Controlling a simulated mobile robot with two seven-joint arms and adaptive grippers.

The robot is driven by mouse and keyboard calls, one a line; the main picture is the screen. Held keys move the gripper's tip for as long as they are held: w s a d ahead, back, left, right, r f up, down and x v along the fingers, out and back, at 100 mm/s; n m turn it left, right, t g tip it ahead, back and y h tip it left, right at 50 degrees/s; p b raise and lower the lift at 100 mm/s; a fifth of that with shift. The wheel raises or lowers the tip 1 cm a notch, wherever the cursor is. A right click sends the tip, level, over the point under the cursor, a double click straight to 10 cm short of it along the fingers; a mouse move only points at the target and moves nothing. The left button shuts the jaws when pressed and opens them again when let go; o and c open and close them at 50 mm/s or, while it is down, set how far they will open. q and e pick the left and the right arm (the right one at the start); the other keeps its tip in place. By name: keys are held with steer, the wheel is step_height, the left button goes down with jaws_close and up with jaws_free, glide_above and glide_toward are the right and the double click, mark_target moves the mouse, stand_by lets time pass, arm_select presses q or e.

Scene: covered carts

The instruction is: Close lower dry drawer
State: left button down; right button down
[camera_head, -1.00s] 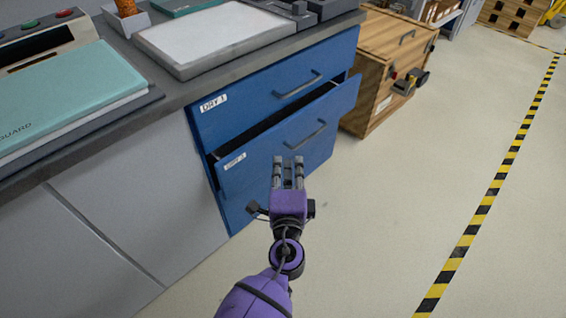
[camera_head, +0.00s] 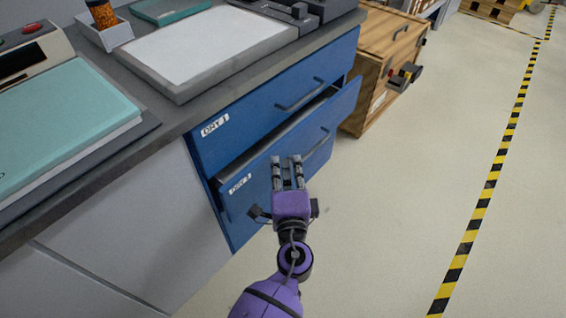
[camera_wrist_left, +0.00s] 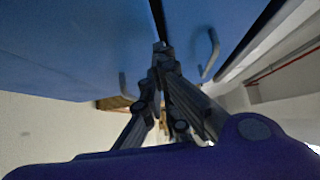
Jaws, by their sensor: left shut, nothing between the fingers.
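The lower dry drawer (camera_head: 262,182) is a blue front with a dark bar handle and a white label, in the head view's middle. It stands partly open, with a dark gap along its top edge. The upper dry drawer (camera_head: 255,115) above it is shut. My left gripper (camera_head: 288,158) is shut and empty, its fingertips at the lower drawer's front, left of the handle; I cannot tell whether they touch. In the left wrist view my left gripper (camera_wrist_left: 161,48) points at the blue drawer front (camera_wrist_left: 70,50), with a handle on either side. My right gripper is out of view.
A grey counter (camera_head: 150,120) above the drawers carries a white-topped tray (camera_head: 205,45) and a teal case (camera_head: 60,125). A wooden crate (camera_head: 375,65) stands beyond the drawers. The floor (camera_head: 420,160) to the right is free, up to a yellow-black stripe.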

mark_target(268, 156)
arm_select(q)
steer(key=shift+w+a, duration=0.15)
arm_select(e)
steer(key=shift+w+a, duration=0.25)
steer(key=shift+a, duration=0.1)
arm_select(q)
steer(key=w+a, duration=0.1)
steer(key=a, duration=0.1)
steer(key=w+a, duration=0.2)
steer(key=shift+b, duration=0.3)
steer(key=shift+a, duration=0.2)
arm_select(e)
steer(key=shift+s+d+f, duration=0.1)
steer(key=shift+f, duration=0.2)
